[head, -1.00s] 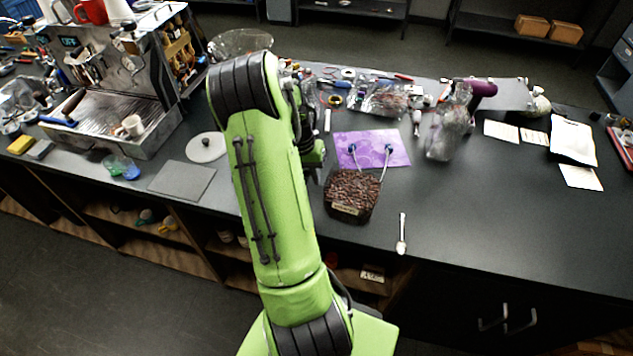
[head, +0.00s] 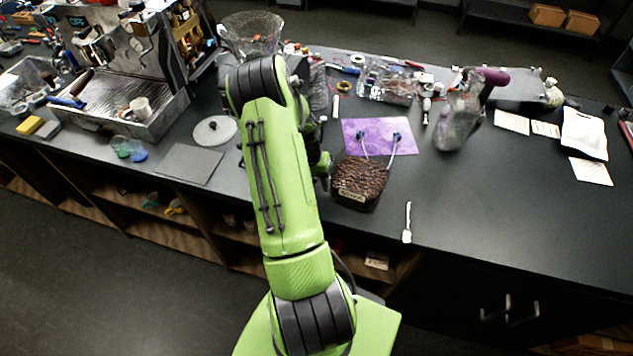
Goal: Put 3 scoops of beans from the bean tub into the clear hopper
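The bean tub (head: 352,200) is a dark, squarish container full of brown beans, near the counter's front edge. Two thin pale stems with blue ends (head: 396,137) rise at its far side, over a purple sheet. The clear hopper (head: 252,38) looks like the wide transparent bowl at the back, behind the top of my arm; its lower part is hidden. My green arm stands just left of the tub. My gripper is hidden behind the arm, so neither its fingers nor anything in them shows.
A spoon (head: 407,223) lies right of the tub. A round lid (head: 214,130) and a grey mat (head: 189,164) lie left of my arm, near an espresso machine (head: 110,62). A clear jug (head: 458,115) stands at right. The counter's front right is clear.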

